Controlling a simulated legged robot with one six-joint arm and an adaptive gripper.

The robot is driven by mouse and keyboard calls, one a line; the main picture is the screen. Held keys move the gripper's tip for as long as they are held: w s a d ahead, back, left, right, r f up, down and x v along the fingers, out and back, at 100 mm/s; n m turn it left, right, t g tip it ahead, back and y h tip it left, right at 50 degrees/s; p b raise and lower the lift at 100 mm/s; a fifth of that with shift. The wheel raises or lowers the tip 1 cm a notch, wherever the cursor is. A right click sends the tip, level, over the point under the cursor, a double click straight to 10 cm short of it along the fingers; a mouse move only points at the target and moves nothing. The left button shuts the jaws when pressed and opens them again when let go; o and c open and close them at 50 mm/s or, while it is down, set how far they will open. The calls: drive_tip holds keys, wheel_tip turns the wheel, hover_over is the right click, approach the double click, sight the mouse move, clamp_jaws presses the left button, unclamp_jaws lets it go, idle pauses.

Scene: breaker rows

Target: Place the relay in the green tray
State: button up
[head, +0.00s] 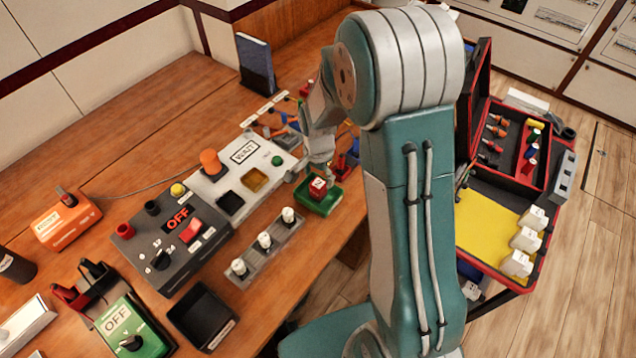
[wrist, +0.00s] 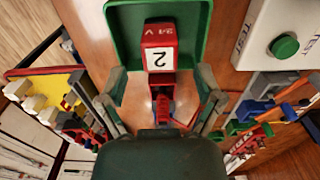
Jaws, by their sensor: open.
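The relay is a red block (wrist: 159,33) with a white face marked 2 and "24 V" on its side in the wrist view. It shows in the head view as a small red block (head: 318,187) at the green tray (head: 318,204). The tray's green floor and walls surround its upper part in the wrist view (wrist: 204,35). My gripper (wrist: 160,80) is open, with its fingers apart on either side below the relay and not touching it. In the head view my gripper (head: 320,168) is just above the tray. Whether the relay rests on the tray floor is hard to tell.
A grey strip with white-topped pegs (head: 265,240) lies in front of the tray. A white test panel (head: 243,175) stands to its left. A dark box with a red switch (head: 172,235) is farther left. A red-edged case (head: 505,150) and yellow mat (head: 490,230) are at right.

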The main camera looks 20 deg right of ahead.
sight(318, 183)
drive_tip(key=s+r+n+t, duration=0.15)
drive_tip(key=s+r, duration=0.25)
drive_tip(key=r, duration=0.6)
drive_tip(key=s+r+n+t, duration=0.1)
drive_tip(key=s+r+n, duration=0.3)
drive_tip(key=r, duration=0.6)
drive_tip(key=s+r+n+t, duration=0.3)
drive_tip(key=s+r+n, duration=0.2)
drive_tip(key=s, duration=0.8)
drive_tip(key=shift+r, duration=0.3)
